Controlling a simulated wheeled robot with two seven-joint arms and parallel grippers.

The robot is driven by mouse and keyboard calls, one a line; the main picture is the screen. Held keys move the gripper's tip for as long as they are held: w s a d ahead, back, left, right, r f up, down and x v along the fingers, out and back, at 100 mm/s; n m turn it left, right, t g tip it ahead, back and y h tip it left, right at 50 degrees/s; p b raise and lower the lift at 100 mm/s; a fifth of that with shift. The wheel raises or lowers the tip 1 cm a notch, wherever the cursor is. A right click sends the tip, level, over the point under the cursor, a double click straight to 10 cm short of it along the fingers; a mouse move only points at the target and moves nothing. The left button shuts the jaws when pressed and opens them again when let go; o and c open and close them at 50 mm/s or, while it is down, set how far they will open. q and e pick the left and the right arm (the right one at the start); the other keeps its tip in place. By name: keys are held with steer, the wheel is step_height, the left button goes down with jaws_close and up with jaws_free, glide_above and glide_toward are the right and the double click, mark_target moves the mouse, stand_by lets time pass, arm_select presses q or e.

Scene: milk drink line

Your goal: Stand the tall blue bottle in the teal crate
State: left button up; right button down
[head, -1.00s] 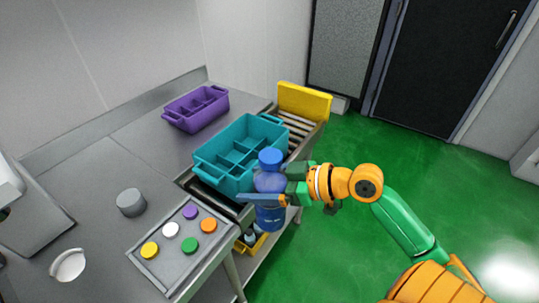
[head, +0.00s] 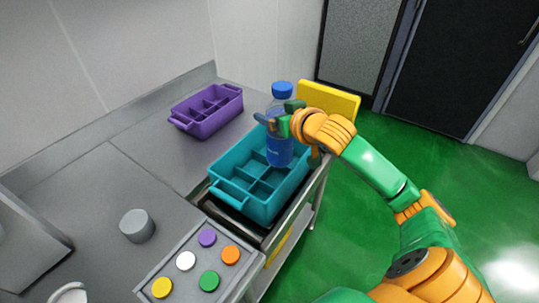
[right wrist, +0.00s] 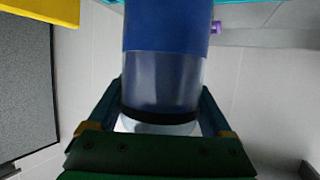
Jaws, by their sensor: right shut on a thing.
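The tall blue bottle (head: 280,148) is upright in my right gripper (head: 279,122), which is shut on its upper part. In the head view the bottle overlaps the far part of the teal crate (head: 225,192); I cannot tell whether its base is inside a compartment or above it. The right wrist view shows the bottle (right wrist: 165,75) between the fingers of the gripper (right wrist: 162,115). The crate has several compartments, and the near ones look empty. The bottle and the gripper hide part of the crate's far side. My left gripper is not in view.
A purple crate (head: 178,122) stands at the back left. A yellow panel (head: 328,100) rises behind the teal crate. A tray (head: 222,292) with several coloured caps and a grey cylinder (head: 137,225) are in front. Green floor lies to the right.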

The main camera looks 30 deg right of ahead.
steer(key=f, duration=0.4)
steer(key=shift+s+d+f, duration=0.15)
steer(key=shift+s, duration=0.15)
steer(key=f, duration=0.7)
steer(key=shift+w+b, duration=0.3)
steer(key=shift+w, duration=0.05)
jaws_free()
steer(key=shift+w+f, duration=0.1)
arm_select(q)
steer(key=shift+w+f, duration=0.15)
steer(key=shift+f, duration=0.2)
